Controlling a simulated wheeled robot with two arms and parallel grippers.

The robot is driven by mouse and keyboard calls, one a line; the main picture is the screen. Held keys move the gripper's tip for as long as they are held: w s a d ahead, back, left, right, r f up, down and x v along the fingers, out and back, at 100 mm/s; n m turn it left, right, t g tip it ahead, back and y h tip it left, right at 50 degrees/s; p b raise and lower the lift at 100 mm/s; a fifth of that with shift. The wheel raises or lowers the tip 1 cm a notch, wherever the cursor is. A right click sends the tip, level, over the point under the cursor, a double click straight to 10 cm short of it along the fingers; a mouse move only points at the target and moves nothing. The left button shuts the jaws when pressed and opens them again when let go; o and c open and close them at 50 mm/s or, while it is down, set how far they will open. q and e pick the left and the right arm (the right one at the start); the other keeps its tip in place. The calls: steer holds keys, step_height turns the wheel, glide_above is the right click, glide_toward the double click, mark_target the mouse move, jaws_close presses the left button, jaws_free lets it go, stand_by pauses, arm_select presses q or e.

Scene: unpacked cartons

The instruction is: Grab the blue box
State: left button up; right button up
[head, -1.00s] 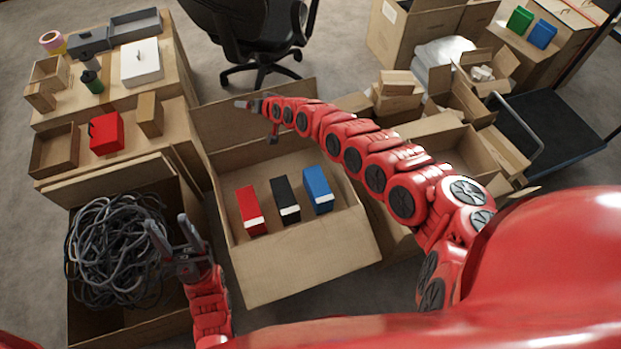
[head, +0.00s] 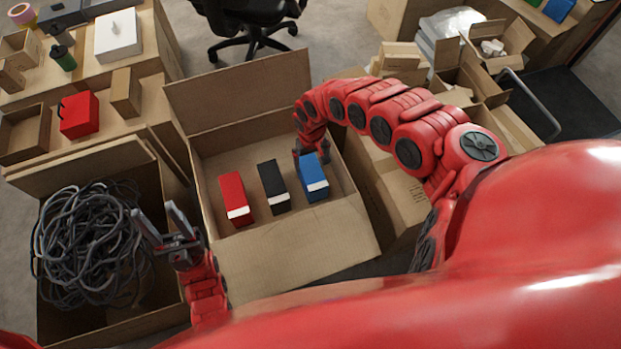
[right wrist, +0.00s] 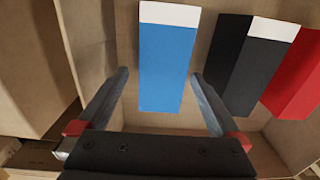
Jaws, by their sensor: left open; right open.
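The blue box (head: 314,181), with a white end, stands in the open carton (head: 300,240), at the right of a row of three. In the right wrist view the blue box (right wrist: 167,65) lies between the two open fingers of my right gripper (right wrist: 162,90), with a gap to each finger. In the head view my right gripper (head: 312,151) reaches down into the carton at the far end of the blue box, its tips partly hidden. My left gripper (head: 160,224) is open and empty, above the edge of the cable carton.
A black box (head: 272,187) and a red box (head: 235,198) stand left of the blue box. The carton's flaps and walls surround them. A carton of grey cables (head: 90,245) is at left. Bare carton floor lies around the row.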

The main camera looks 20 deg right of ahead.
steer(key=shift+f, duration=0.85)
steer(key=f, duration=0.1)
steer(key=f+b, duration=0.1)
steer(key=f, duration=0.1)
steer(key=f+b, duration=0.1)
steer(key=shift+s+a+f, duration=0.25)
steer(key=shift+f, duration=0.35)
steer(key=shift+d, duration=0.1)
steer(key=shift+c, duration=0.2)
steer(key=shift+r, duration=0.1)
jaws_close()
